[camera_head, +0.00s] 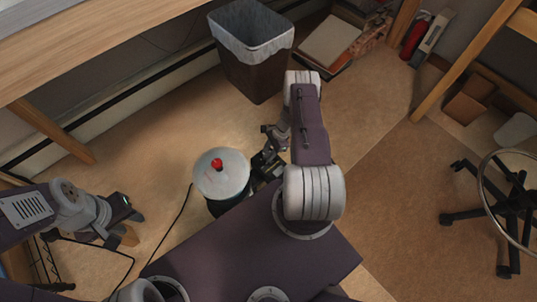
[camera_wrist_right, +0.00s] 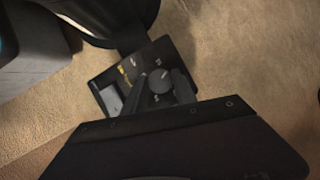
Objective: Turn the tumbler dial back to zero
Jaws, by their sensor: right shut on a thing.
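The tumbler (camera_head: 222,174), a round drum with a pale top and a red knob, stands on the floor left of my right arm. In the right wrist view, its dark control panel (camera_wrist_right: 124,75) carries a round grey dial (camera_wrist_right: 161,80) with white markings around it. I cannot read the dial's exact setting. My right gripper (camera_head: 263,163) is beside the tumbler, with its fingers on either side of the dial, shut on it. The panel face is hidden in the head view. My left gripper (camera_head: 131,209) is at lower left, away from the tumbler; its jaws are too small to judge.
A dark bin with a pale liner (camera_head: 253,60) stands behind the tumbler. A wooden desk edge (camera_head: 100,35) runs across the upper left. A black cable (camera_head: 178,220) lies left of the tumbler. A wheeled chair base (camera_head: 510,205) is at right. Floor between is clear.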

